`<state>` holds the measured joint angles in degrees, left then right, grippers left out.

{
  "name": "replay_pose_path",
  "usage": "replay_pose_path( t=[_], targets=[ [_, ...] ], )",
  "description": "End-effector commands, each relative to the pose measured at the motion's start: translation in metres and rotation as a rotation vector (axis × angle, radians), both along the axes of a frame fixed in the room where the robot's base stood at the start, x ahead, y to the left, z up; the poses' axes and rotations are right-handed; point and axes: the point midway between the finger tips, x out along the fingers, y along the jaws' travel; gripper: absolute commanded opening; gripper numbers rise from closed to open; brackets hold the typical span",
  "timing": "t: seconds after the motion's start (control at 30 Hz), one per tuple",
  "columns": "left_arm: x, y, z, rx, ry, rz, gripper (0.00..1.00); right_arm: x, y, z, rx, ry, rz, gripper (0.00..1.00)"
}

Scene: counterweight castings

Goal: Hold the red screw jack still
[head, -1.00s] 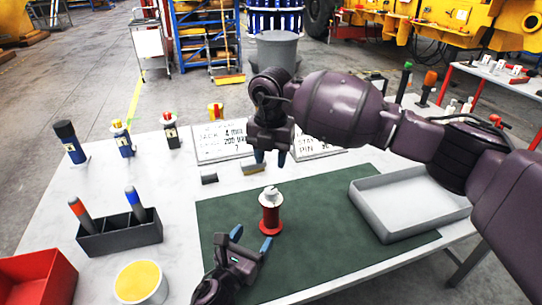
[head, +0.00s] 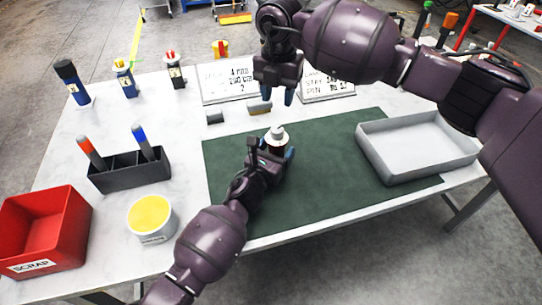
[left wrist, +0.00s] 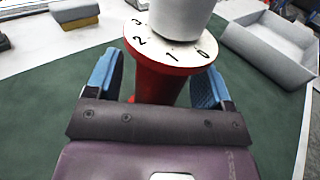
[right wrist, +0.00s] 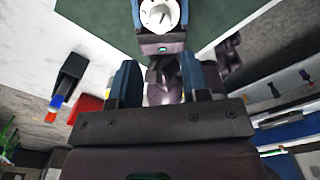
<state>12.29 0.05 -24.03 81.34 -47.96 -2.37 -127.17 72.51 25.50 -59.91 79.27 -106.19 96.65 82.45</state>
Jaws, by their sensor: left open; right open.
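The red screw jack stands upright on the dark green mat (head: 330,160). Its white top (head: 277,134) shows in the head view, while my left gripper hides most of its red body. In the left wrist view the red body (left wrist: 160,85) and a white numbered disc (left wrist: 178,45) sit between the blue fingers. My left gripper (head: 276,158) is open, with a finger on each side of the jack. My right gripper (head: 277,92) is open and empty, behind and above the jack. The right wrist view shows the jack's white top (right wrist: 160,14) beyond its fingers.
A grey tray (head: 415,172) is at the mat's right. A dark bin with markers (head: 130,172), a yellow-topped tub (head: 150,215) and a red scrap bin (head: 60,225) are at left.

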Motion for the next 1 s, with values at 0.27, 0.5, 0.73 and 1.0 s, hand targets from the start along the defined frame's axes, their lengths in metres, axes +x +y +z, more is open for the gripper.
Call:
replay_pose_path(
  t=[0.27, 0.5, 0.73, 1.0],
  targets=[
    [0.0038, -0.0019, 0.0005, 0.0, -0.001, 0.0, 0.75, -0.0001, 0.0001, 0.0, 0.0, 0.0, 0.0, 0.43],
    [0.0037, -0.0019, 0.0003, 0.0, 0.0, 0.0, 0.53, -0.0001, 0.0001, 0.0, 0.0, 0.0, 0.0, 0.43],
    [0.0034, -0.0019, 0.0002, 0.0, 0.0, 0.0, 0.18, -0.0001, 0.0001, 0.0, 0.0, 0.0, 0.0, 0.43],
    [0.0034, -0.0019, 0.0001, 0.0, 0.0, 0.0, 0.0, 0.0001, 0.0002, 0.0025, -0.002, -0.002, 0.034, 0.6]
  ],
)
